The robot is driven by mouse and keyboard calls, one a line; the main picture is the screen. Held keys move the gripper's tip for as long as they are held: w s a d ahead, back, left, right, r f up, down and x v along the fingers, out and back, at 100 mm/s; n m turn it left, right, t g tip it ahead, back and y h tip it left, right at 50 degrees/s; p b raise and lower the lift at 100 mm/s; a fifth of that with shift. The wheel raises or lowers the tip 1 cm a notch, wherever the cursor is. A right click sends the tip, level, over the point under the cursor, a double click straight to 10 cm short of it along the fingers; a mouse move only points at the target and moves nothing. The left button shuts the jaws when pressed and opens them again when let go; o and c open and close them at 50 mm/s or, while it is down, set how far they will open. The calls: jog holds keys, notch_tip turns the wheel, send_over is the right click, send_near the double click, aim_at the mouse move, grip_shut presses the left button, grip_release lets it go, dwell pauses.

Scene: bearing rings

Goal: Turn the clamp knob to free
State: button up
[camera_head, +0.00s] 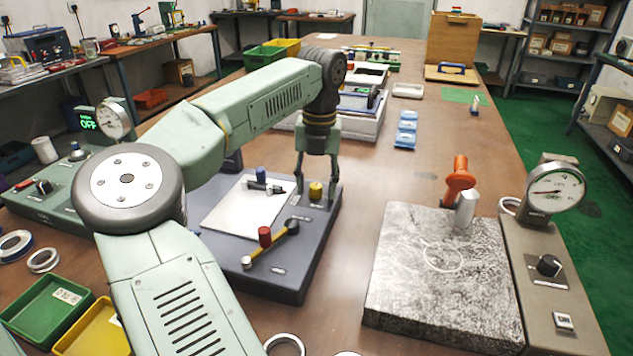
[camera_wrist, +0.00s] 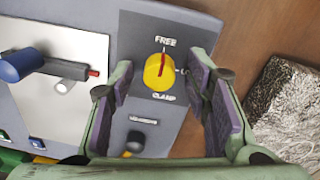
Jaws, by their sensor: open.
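The clamp knob (camera_wrist: 157,72) is round and yellow with a red pointer line, on a grey panel. FREE is printed above it and CLAMP below it in the wrist view. The red line runs nearly upright, its upper end near FREE. The knob also shows in the head view (camera_head: 316,191), at the back right of the dark grey base (camera_head: 290,284). My gripper (camera_wrist: 160,88) is open, with one finger on each side of the knob and gaps between. It points down there in the head view (camera_head: 317,180). I cannot tell whether the fingertips reach knob height.
A white plate (camera_head: 232,219) lies on the base beside a blue-capped pin and a red-knobbed lever (camera_head: 265,237). A speckled stone block (camera_head: 400,290) with a dial gauge (camera_head: 555,188) stands to the right. Bare table separates base and block.

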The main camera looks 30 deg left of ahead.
aim_at(318, 186)
notch_tip(318, 186, up, 12)
jog(key=shift+d, duration=0.2)
dwell(0.4)
jog(key=shift+w, duration=0.1)
